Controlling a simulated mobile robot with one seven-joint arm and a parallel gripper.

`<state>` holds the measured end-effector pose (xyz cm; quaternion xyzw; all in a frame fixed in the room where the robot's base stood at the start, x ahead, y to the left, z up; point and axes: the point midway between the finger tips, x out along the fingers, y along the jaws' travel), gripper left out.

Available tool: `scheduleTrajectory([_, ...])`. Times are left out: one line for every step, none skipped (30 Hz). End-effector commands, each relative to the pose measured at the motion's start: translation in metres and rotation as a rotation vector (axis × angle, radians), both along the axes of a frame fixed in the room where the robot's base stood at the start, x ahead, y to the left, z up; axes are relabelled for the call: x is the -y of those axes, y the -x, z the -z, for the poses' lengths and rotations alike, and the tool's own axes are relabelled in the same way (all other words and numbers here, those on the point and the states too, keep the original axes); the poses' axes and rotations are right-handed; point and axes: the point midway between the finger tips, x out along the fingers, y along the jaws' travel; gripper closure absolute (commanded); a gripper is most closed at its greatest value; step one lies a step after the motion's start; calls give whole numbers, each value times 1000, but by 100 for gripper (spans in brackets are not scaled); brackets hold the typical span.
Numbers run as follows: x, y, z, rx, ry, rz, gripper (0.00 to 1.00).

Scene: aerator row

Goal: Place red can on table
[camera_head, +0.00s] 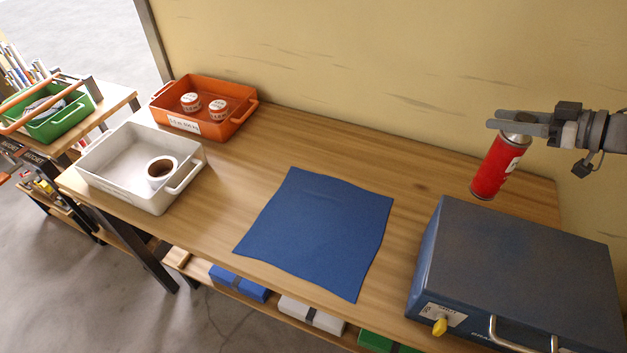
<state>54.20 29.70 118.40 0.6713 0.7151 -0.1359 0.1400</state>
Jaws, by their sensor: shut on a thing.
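A red can (494,170) with a white label hangs slightly tilted below my gripper (506,129) at the right of the head view. My gripper is shut on the can's top end. The can appears above the back right of the wooden table (415,200), behind the blue-grey box; whether its bottom touches the table I cannot tell. The fingers hide part of the can's top.
A blue-grey case (525,265) stands at the table's right front. A blue mat (318,228) lies flat mid-table. A white tray (108,171) with a roll and an orange tray (240,118) with two small tins stand left. A wall rises behind the table.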

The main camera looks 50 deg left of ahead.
Motion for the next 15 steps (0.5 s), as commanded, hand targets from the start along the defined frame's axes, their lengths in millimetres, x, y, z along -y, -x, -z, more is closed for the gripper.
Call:
scheduleTrajectory([0,0,11,1,-1,0,100])
scheduleTrajectory([0,0,13,2,-1,-1,100])
scheduleTrajectory([0,0,16,2,-1,-1,100])
scheduleTrajectory([0,0,17,2,-1,-1,100])
scheduleTrajectory([0,0,17,2,-1,0,100])
scheduleTrajectory([0,0,18,1,-1,1,100])
scheduleTrajectory([0,0,18,1,-1,1,100])
scheduleTrajectory([0,0,18,1,-1,1,100])
scheduleTrajectory([0,0,18,1,-1,1,100])
scheduleTrajectory([0,0,18,1,-1,1,100])
scheduleTrajectory([0,0,18,1,-1,1,100])
scheduleTrajectory([0,0,20,0,-1,0,100])
scheduleTrajectory([0,0,23,-1,-1,0,100])
scheduleTrajectory([0,0,28,-2,-1,1,100])
scheduleTrajectory([0,0,35,-3,-1,1,100])
